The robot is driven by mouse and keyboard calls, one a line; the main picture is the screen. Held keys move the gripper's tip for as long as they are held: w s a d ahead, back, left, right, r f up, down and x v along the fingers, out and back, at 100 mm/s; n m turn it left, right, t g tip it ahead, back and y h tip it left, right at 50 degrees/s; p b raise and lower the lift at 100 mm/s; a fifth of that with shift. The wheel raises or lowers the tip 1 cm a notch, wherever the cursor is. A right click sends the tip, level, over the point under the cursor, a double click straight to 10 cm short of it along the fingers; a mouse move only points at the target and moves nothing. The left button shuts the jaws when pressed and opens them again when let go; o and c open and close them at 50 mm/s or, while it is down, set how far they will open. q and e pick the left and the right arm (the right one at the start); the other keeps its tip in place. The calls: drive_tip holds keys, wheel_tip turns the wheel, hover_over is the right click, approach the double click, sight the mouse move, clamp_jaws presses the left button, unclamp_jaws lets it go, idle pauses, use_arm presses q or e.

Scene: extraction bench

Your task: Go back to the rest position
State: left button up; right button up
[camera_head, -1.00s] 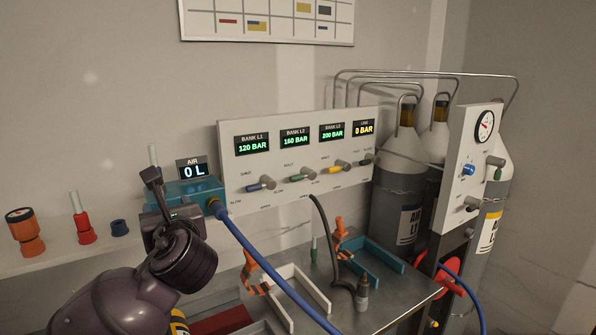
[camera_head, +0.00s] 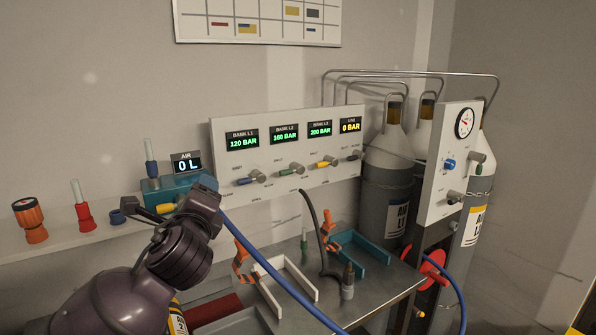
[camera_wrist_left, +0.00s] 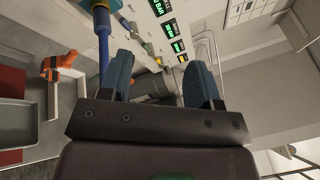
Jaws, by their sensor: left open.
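My left gripper (camera_head: 207,193) is in front of the blue air box (camera_head: 165,188), near the start of the blue hose (camera_head: 262,265), and hides part of the box. In the left wrist view its two blue-padded fingers (camera_wrist_left: 160,78) stand wide apart with nothing between them. The blue hose (camera_wrist_left: 103,45) passes close beside one finger there; I cannot tell whether they touch. My right gripper is in neither view.
The white valve panel (camera_head: 290,190) with its levers stands behind the gripper. Below are a steel bench (camera_head: 375,300), a white tray (camera_head: 305,283), a blue tray (camera_head: 372,258) and orange clamps (camera_head: 241,262). Gas cylinders (camera_head: 388,165) stand right.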

use_arm(q)
drive_tip(key=s+a+f+n+g+h, duration=0.1)
drive_tip(key=s+f+n+h, duration=0.2)
drive_tip(key=f+n, duration=0.6)
drive_tip(key=s+f+n+g+h, duration=0.1)
drive_tip(key=s+f+n+h, duration=0.35)
drive_tip(key=f, duration=0.85)
drive_tip(key=s+a+f+n+g+y, duration=0.2)
drive_tip(key=s+a+f+n, duration=0.2)
drive_tip(key=s+f, duration=0.7)
drive_tip(key=s+a+f+n+g+y, duration=0.3)
drive_tip(key=s+a+f+n, duration=0.1)
drive_tip(key=s+f, duration=0.7)
drive_tip(key=shift+s+a+f+n+b, duration=0.15)
drive_tip(key=shift+a+f+n+b, duration=0.15)
drive_tip(key=shift+f+n, duration=0.1)
